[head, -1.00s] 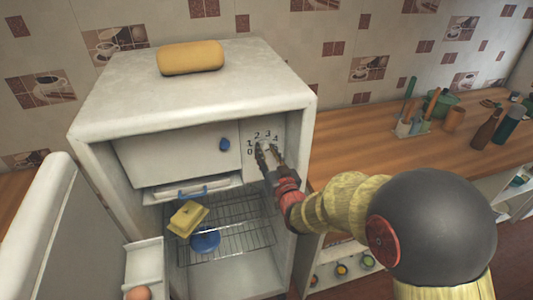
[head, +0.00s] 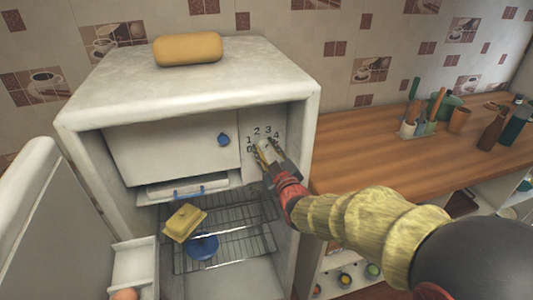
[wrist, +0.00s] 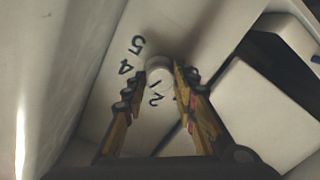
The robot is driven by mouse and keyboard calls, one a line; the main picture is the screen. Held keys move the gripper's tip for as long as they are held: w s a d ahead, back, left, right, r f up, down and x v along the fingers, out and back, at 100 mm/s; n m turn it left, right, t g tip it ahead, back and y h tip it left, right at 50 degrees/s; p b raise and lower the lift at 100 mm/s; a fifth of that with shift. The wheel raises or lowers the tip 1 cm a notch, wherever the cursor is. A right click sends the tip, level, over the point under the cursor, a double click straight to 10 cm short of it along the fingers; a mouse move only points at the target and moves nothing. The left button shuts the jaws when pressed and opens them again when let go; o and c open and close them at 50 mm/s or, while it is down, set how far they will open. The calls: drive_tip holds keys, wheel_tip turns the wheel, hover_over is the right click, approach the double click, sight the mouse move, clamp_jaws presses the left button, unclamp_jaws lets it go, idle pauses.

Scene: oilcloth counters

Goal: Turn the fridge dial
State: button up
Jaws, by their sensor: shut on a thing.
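The fridge dial is a small pale round knob on the panel inside the open fridge (head: 190,72), with black numbers around it. In the wrist view the dial (wrist: 158,64) shows between the fingertips, with 4 and 5 to its left and 1 and 2 below it. My gripper (head: 264,150) reaches into the fridge from the right, and its fingers (wrist: 160,76) are shut on the dial from both sides. In the head view the fingers mostly cover the dial, and its pointer mark cannot be made out.
The fridge door (head: 45,220) stands open at left. A freezer flap with a blue knob (head: 223,139) is left of the dial panel. The fridge's right wall is close to my arm.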

drive_tip(key=shift+n, duration=0.3)
drive_tip(key=o, duration=1.1)
drive_tip(key=shift+c, duration=0.2)
drive_tip(key=shift+o, duration=0.5)
drive_tip(key=shift+s, duration=0.1)
drive_tip(key=v, duration=1.1)
drive_tip(key=shift+s+d, duration=0.15)
drive_tip(key=shift+s, duration=0.2)
